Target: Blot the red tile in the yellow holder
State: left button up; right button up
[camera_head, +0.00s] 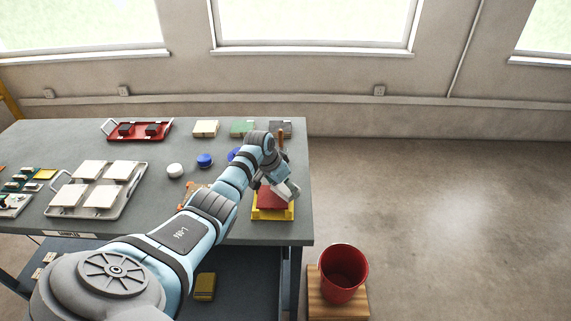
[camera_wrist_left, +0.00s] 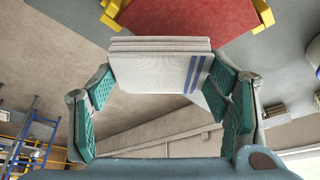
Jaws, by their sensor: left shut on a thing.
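The red tile (camera_head: 268,199) lies in the yellow holder (camera_head: 272,214) near the table's right front corner. In the left wrist view the red tile (camera_wrist_left: 190,18) fills the top, with parts of the yellow holder (camera_wrist_left: 263,12) at its corners. My left gripper (camera_head: 277,186) is above the holder, shut on a folded white cloth (camera_wrist_left: 155,72) with blue stripes. The cloth (camera_head: 289,190) is over the tile's right side in the head view and hides part of it. I cannot tell whether cloth and tile touch. My right gripper is not in view.
A tray of white tiles (camera_head: 82,209) and a red tray with dark blocks (camera_head: 110,128) stand on the left. White (camera_head: 175,171) and blue (camera_head: 205,160) round pieces sit mid-table. A red bucket (camera_head: 343,274) stands on a wooden stand right of the table. Floor beyond is clear.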

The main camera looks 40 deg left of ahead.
pick_arm(q)
jog(key=r+p, duration=0.3)
jog(key=shift+s+d+r, duration=0.15)
jog(key=shift+d+r, duration=0.15)
jog(key=shift+r, duration=0.35)
jog(key=shift+a+r, duration=0.1)
jog(key=shift+r, duration=0.75)
